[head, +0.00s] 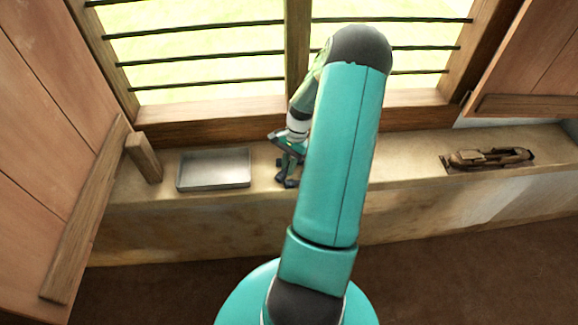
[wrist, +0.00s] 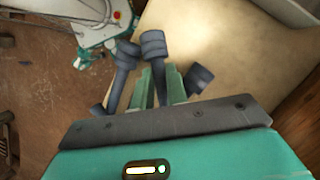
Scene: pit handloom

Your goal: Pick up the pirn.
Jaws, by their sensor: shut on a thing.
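My gripper (head: 287,182) is low over the sill ledge (head: 390,167), just right of the metal tray, with my teal arm reaching over it. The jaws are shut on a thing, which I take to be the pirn.
A shallow grey tray (head: 213,169) lies on the ledge left of my gripper. A wooden block (head: 144,157) leans further left. A barred window and open shutters (head: 50,130) frame the ledge.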

